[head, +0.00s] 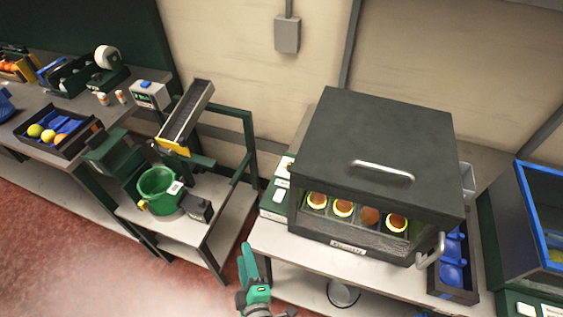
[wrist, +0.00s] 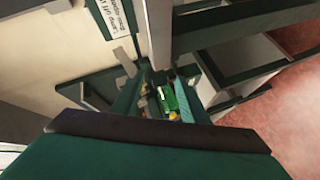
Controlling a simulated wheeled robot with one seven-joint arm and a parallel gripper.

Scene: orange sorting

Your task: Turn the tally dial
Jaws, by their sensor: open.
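I cannot make out the tally dial for certain in either view. My gripper (head: 253,268) is at the bottom centre of the head view, in front of the bench with the dark cabinet. In the wrist view my gripper (wrist: 163,96) has its two fingers apart, with nothing held between them. A small green thing shows in the gap, farther off. A green machine with a round green bucket (head: 160,190) stands to the left of my gripper, well apart from it.
A blue-edged bin (head: 545,190) stands at the right. A tray with fruit (head: 58,142) sits on the left bench. Red floor (head: 60,240) is open at lower left.

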